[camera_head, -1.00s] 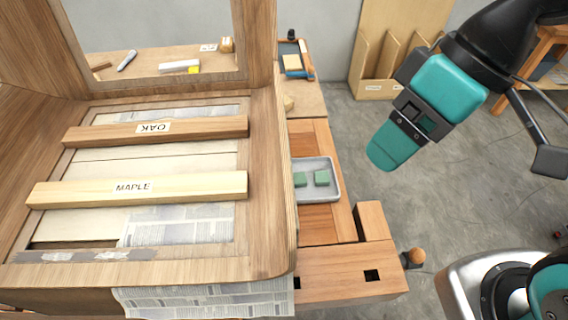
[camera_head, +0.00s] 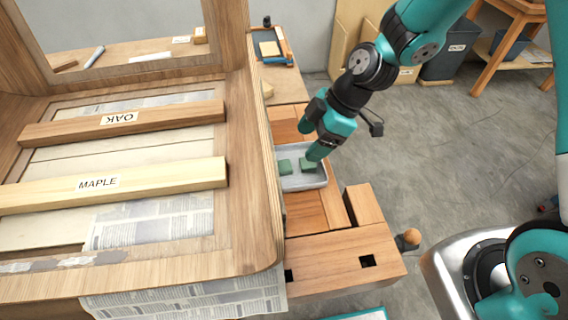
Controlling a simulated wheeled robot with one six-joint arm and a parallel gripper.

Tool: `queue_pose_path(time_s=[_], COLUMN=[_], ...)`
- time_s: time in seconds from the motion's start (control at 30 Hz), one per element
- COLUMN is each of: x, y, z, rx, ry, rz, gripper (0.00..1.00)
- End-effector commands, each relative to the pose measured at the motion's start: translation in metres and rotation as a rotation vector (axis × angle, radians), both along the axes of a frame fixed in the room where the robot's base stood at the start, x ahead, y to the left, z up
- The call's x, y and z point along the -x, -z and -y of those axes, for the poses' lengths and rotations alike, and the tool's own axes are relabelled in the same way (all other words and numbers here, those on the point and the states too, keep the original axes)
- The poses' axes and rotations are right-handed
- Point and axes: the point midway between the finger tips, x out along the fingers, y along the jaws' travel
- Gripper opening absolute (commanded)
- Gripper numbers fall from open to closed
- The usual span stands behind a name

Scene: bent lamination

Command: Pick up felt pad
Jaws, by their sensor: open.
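Two green pads lie in a small grey tray (camera_head: 301,183) on the wooden bench; I take them for felt pads. The left felt pad (camera_head: 284,167) shows clearly. The right felt pad (camera_head: 306,167) is partly covered by a fingertip of mine. My gripper (camera_head: 309,141) is open, with its teal fingers over the back right part of the tray. I cannot tell whether the fingertip touches the right pad. Nothing shows between the fingers.
A large wooden frame fills the left, with a bar labelled OAK (camera_head: 120,121) and a bar labelled MAPLE (camera_head: 110,184). Its edge stands close left of the tray. A raised wooden block (camera_head: 362,205) sits front right of the tray. Open floor lies to the right.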

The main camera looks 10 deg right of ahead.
Motion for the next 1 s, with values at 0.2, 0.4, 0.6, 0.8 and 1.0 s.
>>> queue_pose_path(time_s=[0.2,0.4,0.6,0.8,1.0], x=[0.0,-0.002,-0.005,-0.006,-0.006], y=[0.028,0.037,0.059,0.075,0.076], z=[-0.017,-0.024,-0.042,-0.05,-0.05], rx=[0.001,0.001,0.001,0.0,0.001], ry=[0.0,0.0,-0.001,0.001,0.002], rz=[-0.002,-0.001,-0.003,0.0,-0.001], gripper=[0.7,0.7,0.7,0.7,0.7])
